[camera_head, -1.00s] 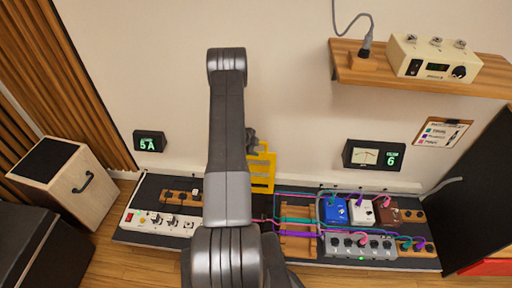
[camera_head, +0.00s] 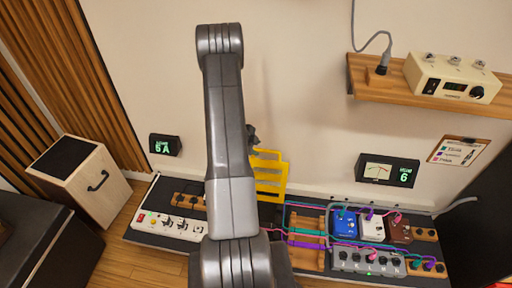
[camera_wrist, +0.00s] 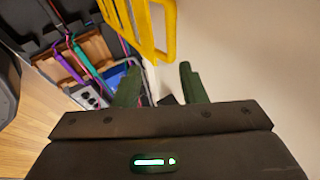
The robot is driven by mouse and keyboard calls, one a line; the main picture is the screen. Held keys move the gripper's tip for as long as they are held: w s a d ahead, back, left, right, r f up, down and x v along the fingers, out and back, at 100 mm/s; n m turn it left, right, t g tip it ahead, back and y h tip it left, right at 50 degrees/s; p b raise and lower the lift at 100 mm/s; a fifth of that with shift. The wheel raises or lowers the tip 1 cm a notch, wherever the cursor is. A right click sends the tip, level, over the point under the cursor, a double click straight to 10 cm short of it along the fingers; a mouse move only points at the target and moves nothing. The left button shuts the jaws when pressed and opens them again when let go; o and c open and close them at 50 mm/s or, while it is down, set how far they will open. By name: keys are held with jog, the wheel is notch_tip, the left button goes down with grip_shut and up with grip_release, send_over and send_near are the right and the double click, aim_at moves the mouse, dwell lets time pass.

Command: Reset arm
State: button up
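My arm rises through the middle of the head view and bends over at the top, in front of the wall. My gripper (camera_wrist: 160,88) shows in the wrist view with two dark green fingers spread apart. It looks open, with nothing visibly held. In the head view the gripper is mostly hidden behind my arm. A yellow slotted frame (camera_head: 269,174) stands just right of my arm. It also shows in the wrist view (camera_wrist: 168,30), beyond the fingertips. I cannot tell how far it is from them.
A pedalboard (camera_head: 141,238) with a white power strip (camera_head: 170,227), blue pedal (camera_head: 343,223) and coloured cables lies low. A wooden shelf (camera_head: 390,94) holds a cream box (camera_head: 457,78). Meter (camera_head: 387,170), clipboard (camera_head: 459,151) and display (camera_head: 164,145) hang on the wall. A wooden box (camera_head: 80,180) stands left.

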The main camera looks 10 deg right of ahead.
jog(key=b+x, duration=0.1)
jog(key=x, duration=0.8)
jog(key=shift+r, duration=0.1)
